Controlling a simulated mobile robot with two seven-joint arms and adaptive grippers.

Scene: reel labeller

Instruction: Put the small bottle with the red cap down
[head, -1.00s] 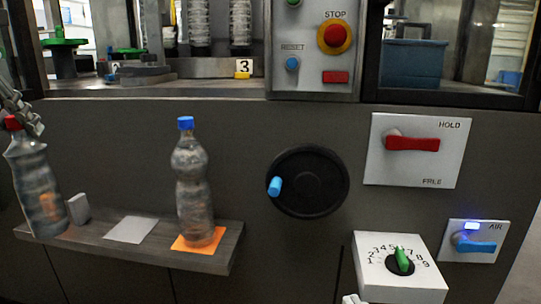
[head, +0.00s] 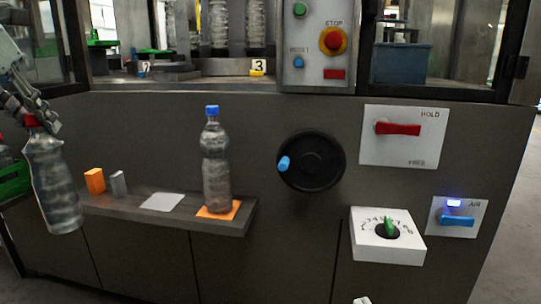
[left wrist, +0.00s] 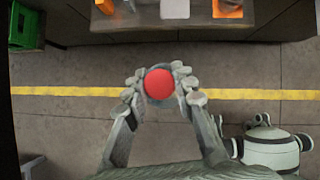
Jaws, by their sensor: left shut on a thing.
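The small bottle with the red cap (head: 53,185) hangs at the left of the head view, slightly tilted, in front of the shelf's left end. My left gripper (head: 34,117) is shut on it at the neck, just under the cap. In the left wrist view the red cap (left wrist: 159,84) sits between the fingers of my left gripper (left wrist: 160,87), above the floor, with the shelf edge beyond. The shelf (head: 130,212) carries a white square (head: 162,202) that is bare. My right gripper is not clearly seen.
A blue-capped bottle (head: 215,165) stands on an orange square (head: 219,210) at the shelf's right end. An orange block (head: 95,181) and a grey block (head: 118,184) stand near the left end. A green crate (head: 14,180) is at far left. A handwheel (head: 311,161) sticks out right of the shelf.

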